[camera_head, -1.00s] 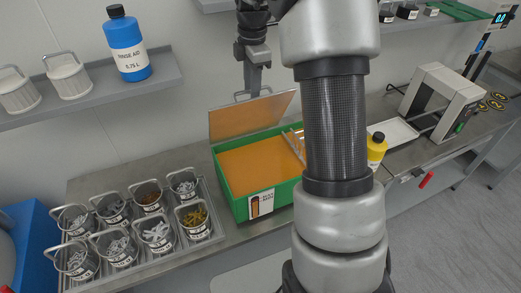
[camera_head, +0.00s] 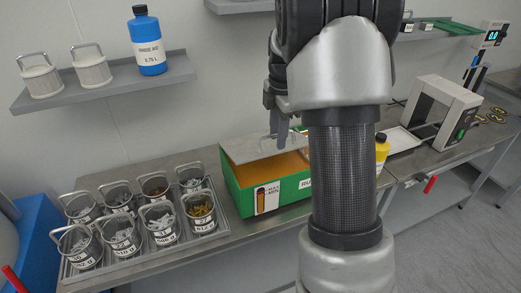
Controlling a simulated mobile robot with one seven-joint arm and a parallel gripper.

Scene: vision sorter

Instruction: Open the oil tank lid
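The oil tank (camera_head: 232,187) is a green box with orange inside, standing on the bench in the middle. Its flat grey lid (camera_head: 250,152) is over the rear part of the tank, and the orange interior shows along the front. A thin handle (camera_head: 263,140) shows on the lid. My gripper (camera_head: 276,126) points down at the lid's handle, just above the lid. Whether its fingers touch or hold the handle is not clear. My arm hides the right part of the tank and lid.
A tray (camera_head: 223,228) of several labelled metal baskets stands left of the tank. A yellow bottle (camera_head: 381,148) stands to its right, near a grey machine (camera_head: 447,103). A shelf (camera_head: 110,80) with a blue bottle (camera_head: 147,42) is above left.

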